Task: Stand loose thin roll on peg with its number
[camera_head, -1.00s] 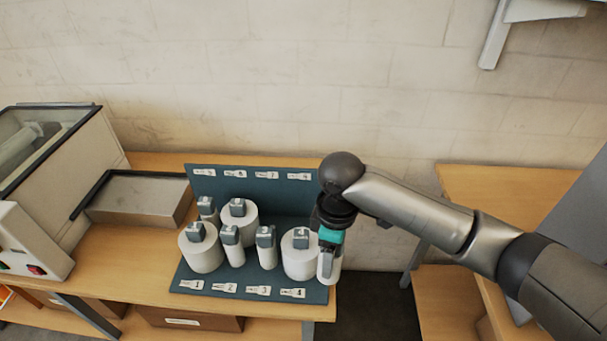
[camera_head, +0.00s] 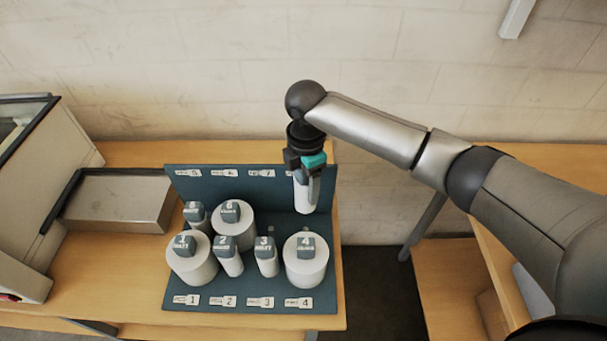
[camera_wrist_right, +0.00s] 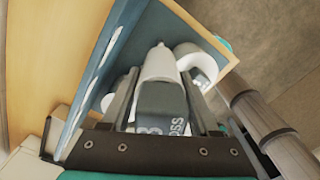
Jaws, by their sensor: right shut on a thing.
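My right gripper (camera_head: 306,172) is shut on a thin white roll (camera_head: 306,197), which hangs upright over the back right of the rack. In the right wrist view the held roll (camera_wrist_right: 160,66) shows a grey cap between the fingers, with a partly covered digit that looks like 8 or 3. The dark blue rack (camera_head: 235,190) has number labels 1 to 4 in front and a row of labels on its back wall. The back-right label is partly hidden by the gripper. A small bare peg (camera_head: 272,228) shows behind roll 3. My left gripper is not in view.
Wide roll 4 (camera_head: 305,262) stands in front of the held roll, with thin roll 3 (camera_head: 266,258) to its left. Thin roll 2 (camera_head: 228,258) and wide roll 1 (camera_head: 191,262) stand further left. A wide roll (camera_head: 233,222) and a thin one stand behind them.

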